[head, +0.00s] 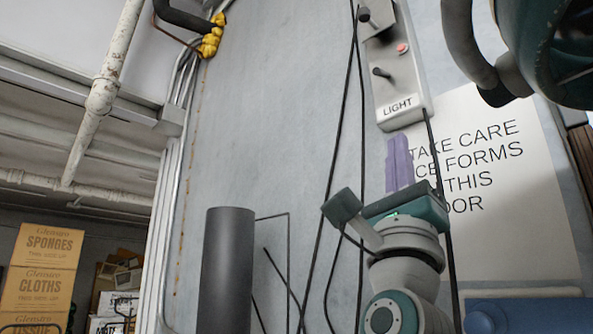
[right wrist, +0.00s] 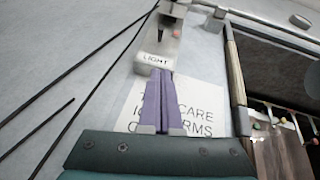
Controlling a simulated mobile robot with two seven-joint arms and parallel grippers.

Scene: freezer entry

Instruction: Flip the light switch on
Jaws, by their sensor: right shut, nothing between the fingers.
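The light switch box (head: 395,75) is a grey panel high on the wall, labelled LIGHT. It carries a dark lever (head: 381,72), a red button (head: 402,48) and a dark knob near its top. It also shows in the right wrist view (right wrist: 160,45), straight ahead of the fingers. My right gripper (head: 399,140) has purple fingers pressed together, with nothing between them. Its tips appear just below the box's lower end in the head view; whether they touch it I cannot tell. The right wrist view shows the shut fingers (right wrist: 157,75) pointing at the LIGHT label. My left gripper is not in view.
Black cables hang beside and below the box. A white sign (head: 500,240) about ice is on the wall behind the gripper. A dark grey cylinder (head: 228,270) stands at lower left. Stacked cardboard boxes (head: 45,265) are far left. A dark opening with shelves (right wrist: 275,100) lies right.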

